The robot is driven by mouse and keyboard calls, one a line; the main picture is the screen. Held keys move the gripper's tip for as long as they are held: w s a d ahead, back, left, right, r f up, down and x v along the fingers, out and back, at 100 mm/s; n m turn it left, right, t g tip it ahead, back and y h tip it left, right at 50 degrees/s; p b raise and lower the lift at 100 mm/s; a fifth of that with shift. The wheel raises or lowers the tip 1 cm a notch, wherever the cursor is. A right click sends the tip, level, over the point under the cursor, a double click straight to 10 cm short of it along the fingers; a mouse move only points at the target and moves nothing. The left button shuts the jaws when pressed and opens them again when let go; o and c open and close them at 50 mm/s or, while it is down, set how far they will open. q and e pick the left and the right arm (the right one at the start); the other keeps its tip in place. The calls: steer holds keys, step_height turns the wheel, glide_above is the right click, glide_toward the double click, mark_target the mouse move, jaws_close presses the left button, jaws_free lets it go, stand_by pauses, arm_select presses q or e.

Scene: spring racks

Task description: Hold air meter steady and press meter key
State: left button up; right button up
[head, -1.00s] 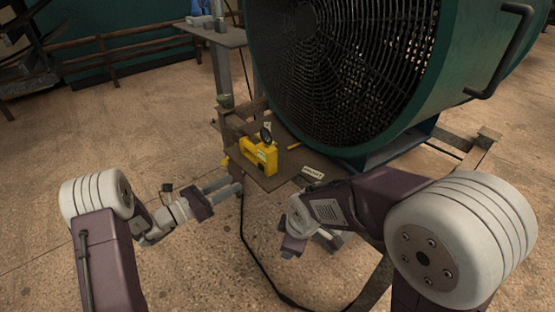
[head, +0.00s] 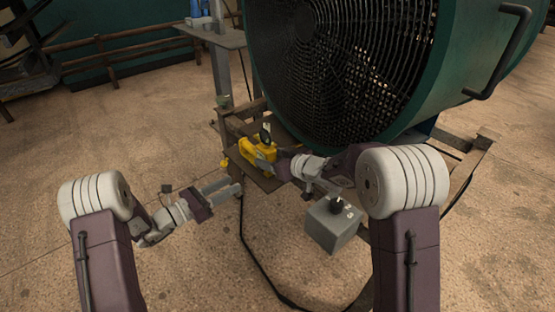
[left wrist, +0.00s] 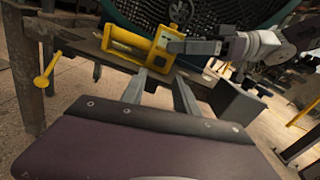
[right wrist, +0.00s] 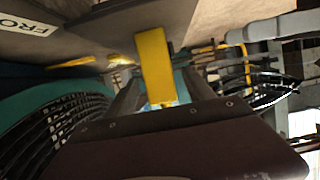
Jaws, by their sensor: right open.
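The yellow air meter (head: 252,147), with a dark round dial on top, stands on the brown shelf in front of the big fan. It also shows in the left wrist view (left wrist: 130,40). My right gripper (head: 267,167) is open at the meter's right end. In the right wrist view, the yellow body (right wrist: 154,62) lies between the two open fingers (right wrist: 154,95); contact cannot be told. My left gripper (head: 232,188) is open and empty, below and left of the meter, its fingers (left wrist: 160,82) pointing towards the shelf. I cannot make out the meter key clearly.
A green fan (head: 350,70) with a wire grille fills the area behind. A grey box (head: 332,228) with a black knob is below my right arm. A yellow round-ended piece (left wrist: 42,81) sticks out at the shelf's left side. A black cable runs along the floor.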

steer(key=x, duration=0.5)
steer(key=shift+w+a+f, duration=0.2)
steer(key=shift+w, duration=0.1)
jaws_close()
arm_select(q)
jaws_close()
steer(key=shift+f, duration=0.1)
stand_by(1.2)
